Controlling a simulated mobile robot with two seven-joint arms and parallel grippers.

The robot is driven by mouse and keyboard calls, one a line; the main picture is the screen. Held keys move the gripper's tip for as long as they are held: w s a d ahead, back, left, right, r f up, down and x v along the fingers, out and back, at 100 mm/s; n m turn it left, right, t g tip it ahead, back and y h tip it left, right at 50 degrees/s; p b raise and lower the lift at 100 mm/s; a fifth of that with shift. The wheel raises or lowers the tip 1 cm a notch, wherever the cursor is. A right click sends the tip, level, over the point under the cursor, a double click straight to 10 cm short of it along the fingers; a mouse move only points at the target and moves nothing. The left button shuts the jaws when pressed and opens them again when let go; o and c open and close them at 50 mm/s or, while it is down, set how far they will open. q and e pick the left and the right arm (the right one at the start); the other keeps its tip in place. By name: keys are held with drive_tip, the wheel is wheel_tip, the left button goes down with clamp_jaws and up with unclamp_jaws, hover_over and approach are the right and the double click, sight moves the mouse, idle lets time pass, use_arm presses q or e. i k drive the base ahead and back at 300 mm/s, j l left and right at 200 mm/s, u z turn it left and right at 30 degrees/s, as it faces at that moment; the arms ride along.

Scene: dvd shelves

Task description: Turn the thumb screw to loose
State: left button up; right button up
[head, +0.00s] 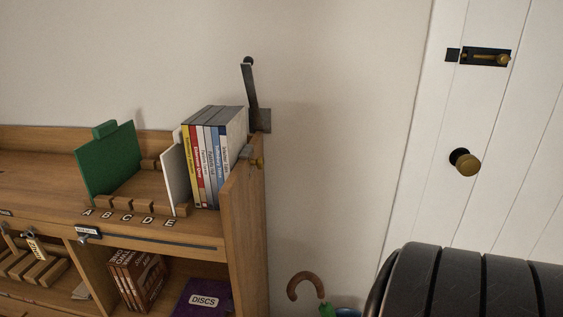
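A row of upright DVD cases (212,160) stands just left of the screw, close to a white divider (175,172). Neither of my grippers is in view.
A green divider (106,163) stands on the wooden shelf unit (246,225) near slots lettered A to E. Brown cases (137,278) and a purple DISCS box (203,298) sit below. A dark ribbed rounded object (470,285) fills the lower right, before a white door (510,150).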

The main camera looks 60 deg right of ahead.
sight(259, 163)
drive_tip(key=k+l+z, duration=0.1)
drive_tip(key=z, duration=1.5)
drive_tip(key=l, duration=0.1)
